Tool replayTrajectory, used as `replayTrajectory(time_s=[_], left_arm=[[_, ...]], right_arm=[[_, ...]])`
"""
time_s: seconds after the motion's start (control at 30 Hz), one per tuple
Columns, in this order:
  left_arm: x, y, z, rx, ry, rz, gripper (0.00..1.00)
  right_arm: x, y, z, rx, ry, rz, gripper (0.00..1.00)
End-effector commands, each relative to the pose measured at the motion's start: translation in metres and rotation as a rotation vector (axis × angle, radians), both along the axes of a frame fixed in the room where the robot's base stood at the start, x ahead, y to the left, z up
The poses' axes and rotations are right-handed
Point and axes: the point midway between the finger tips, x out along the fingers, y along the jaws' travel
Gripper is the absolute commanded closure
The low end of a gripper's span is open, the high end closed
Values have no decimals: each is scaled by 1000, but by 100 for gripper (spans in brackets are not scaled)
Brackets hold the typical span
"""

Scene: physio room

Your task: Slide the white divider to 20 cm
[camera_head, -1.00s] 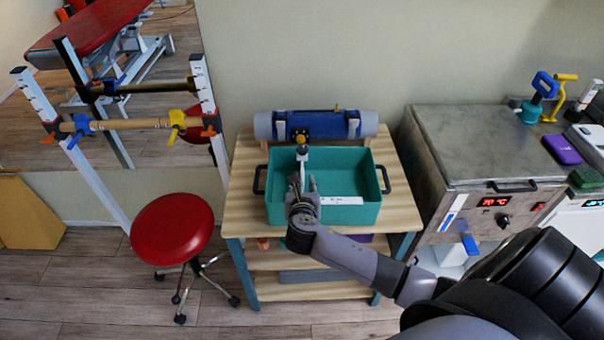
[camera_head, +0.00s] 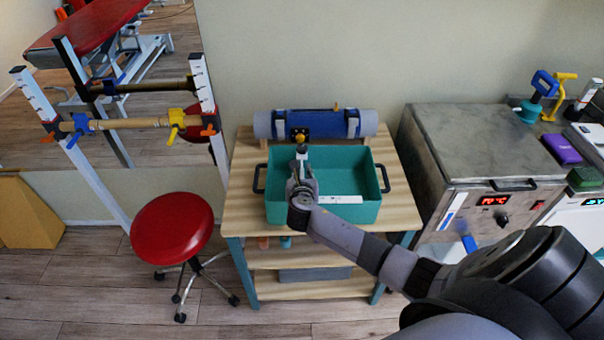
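A teal bin (camera_head: 354,172) with dark side handles stands on a wooden shelf unit. A narrow white piece (camera_head: 301,156), seemingly the white divider seen edge-on, shows in the bin left of its middle. A white strip with small dark marks (camera_head: 341,199), which looks like a scale, lies along the bin's front wall; the marks are too small to read. My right gripper (camera_head: 302,172) is over the bin's left part, at the near end of the white piece. It hides much of that piece, and whether its fingers touch or grip it is unclear. My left gripper is not in view.
A blue and grey roll (camera_head: 270,125) lies behind the bin. A red stool (camera_head: 172,228) stands left of the wooden shelf unit (camera_head: 405,208). A metal heater box (camera_head: 475,140) stands to the right. The bin's right half looks empty.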

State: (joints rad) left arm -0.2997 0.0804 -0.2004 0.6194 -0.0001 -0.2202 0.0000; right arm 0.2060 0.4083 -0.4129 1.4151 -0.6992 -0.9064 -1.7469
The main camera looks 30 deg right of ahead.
Motion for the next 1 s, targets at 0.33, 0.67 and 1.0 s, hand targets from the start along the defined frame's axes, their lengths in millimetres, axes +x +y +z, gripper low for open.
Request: replayTrajectory(time_s=[0.33, 0.67, 1.0], left_arm=[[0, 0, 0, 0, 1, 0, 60], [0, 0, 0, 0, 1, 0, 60], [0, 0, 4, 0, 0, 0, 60]], right_arm=[[0, 0, 0, 0, 0, 0, 100], [0, 0, 0, 0, 0, 0, 100], [-4, -6, 1, -3, 2, -1, 100]])
